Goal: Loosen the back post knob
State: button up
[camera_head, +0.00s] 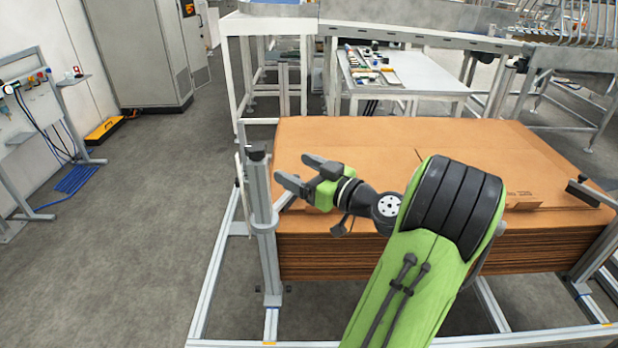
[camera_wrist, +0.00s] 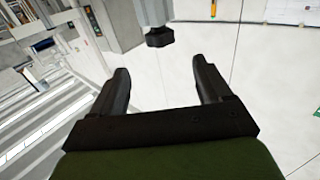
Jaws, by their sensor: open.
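A black knob (camera_head: 256,153) sits at the top of the upright metal post (camera_head: 264,215) at the left end of the cardboard stack. I cannot tell whether this is the back post knob. My gripper (camera_head: 300,172) is open and empty, just right of that post, with its fingers pointing left toward it. In the wrist view a black knob (camera_wrist: 159,37) on a grey post (camera_wrist: 150,12) shows ahead, beyond and between the two fingertips of my gripper (camera_wrist: 163,75). The fingers do not appear to touch it.
A tall stack of flat cardboard (camera_head: 390,140) lies under and right of my gripper. A thinner post (camera_head: 240,165) stands just behind left. Another black knob or handle (camera_head: 577,187) is at the stack's right end. The floor at left (camera_head: 150,220) is free.

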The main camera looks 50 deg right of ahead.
jog(key=s, duration=0.3)
dwell(0.5)
jog(key=w+a+f+n+g+y+p, duration=0.1)
jog(key=w+a+g, duration=0.15)
jog(key=a, duration=0.55)
jog(key=w+a+f+n+g+y+p, duration=0.1)
jog(key=a+n+g+y+p, duration=0.1)
jog(key=a+g, duration=0.35)
jog(key=w+a+f+n+g+y+p, duration=0.1)
jog(key=w+a+g, duration=0.1)
jog(key=a, duration=0.7)
jog(key=s+a+r+m+g+h+p, duration=0.1)
jog(key=s+a+r+p, duration=0.1)
jog(key=s, duration=0.5)
jog(key=s+a+r+m+g+h+p, duration=0.1)
jog(key=s+a+r+m+h+p, duration=0.1)
jog(key=s+a, duration=0.3)
jog(key=s+r, duration=0.1)
jog(key=s, duration=0.2)
jog(key=shift+r+m, duration=0.3)
jog(key=shift+r, duration=0.05)
